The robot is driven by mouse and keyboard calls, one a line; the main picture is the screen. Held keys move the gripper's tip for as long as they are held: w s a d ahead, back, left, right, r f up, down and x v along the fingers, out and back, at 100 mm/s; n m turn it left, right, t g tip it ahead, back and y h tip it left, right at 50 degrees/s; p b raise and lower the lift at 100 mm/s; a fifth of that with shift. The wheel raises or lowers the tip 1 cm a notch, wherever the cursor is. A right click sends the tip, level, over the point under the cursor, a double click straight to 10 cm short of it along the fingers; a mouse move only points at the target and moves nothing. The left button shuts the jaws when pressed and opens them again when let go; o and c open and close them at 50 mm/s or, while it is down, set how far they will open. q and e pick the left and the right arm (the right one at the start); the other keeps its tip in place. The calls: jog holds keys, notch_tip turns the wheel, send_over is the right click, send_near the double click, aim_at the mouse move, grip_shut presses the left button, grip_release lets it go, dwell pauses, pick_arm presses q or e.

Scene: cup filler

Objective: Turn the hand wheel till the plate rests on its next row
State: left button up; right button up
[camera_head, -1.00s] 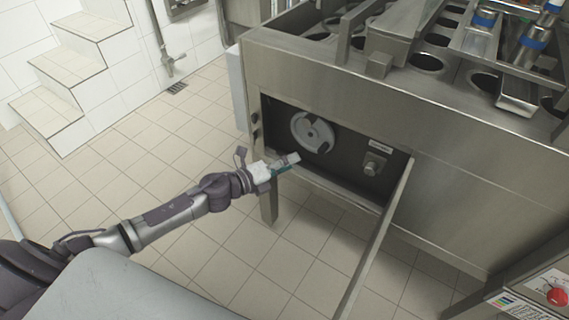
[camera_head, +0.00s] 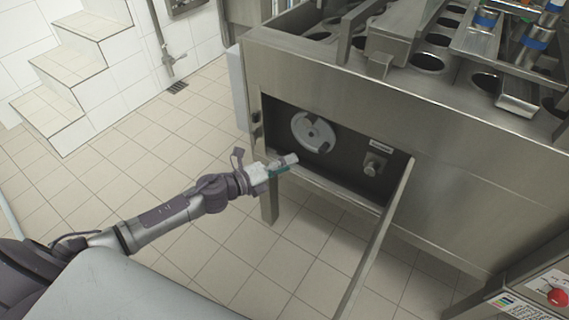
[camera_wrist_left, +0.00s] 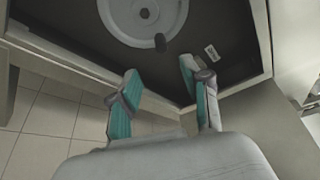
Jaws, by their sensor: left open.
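The hand wheel (camera_head: 313,132) is a light grey disc with notches, set in the dark recess in the machine's front. The plate (camera_head: 493,48) appears to be the one with round holes on top, partly hidden by metal parts. My right gripper is not in view.
A dark knob (camera_head: 374,166) with a small label sits right of the wheel. An open metal flap (camera_head: 379,238) juts out from the recess's right side. A control panel with a red button (camera_head: 557,297) is at lower right. Tiled floor is clear at left.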

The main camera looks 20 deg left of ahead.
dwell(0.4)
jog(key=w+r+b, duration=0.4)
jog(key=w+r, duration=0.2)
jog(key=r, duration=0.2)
pick_arm(q)
jog(key=n+t+y+b, duration=0.3)
jog(key=n+t+y, duration=0.15)
jog(key=n, duration=2.15)
send_near(322, 151)
jog(key=shift+g+y, duration=0.25)
jog(key=w+b, duration=0.1)
jog(key=w, duration=0.2)
jog(key=w+d+b, duration=0.1)
jog(key=w, duration=0.3)
jog(key=w+d, duration=0.1)
jog(key=w, duration=0.2)
jog(key=shift+w+f+b, duration=0.15)
jog(key=shift+w+b, duration=0.1)
jog(key=shift+b, duration=0.15)
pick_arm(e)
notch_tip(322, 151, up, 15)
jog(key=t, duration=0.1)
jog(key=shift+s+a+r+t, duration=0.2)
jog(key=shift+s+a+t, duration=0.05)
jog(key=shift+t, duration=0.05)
pick_arm(q)
grip_shut()
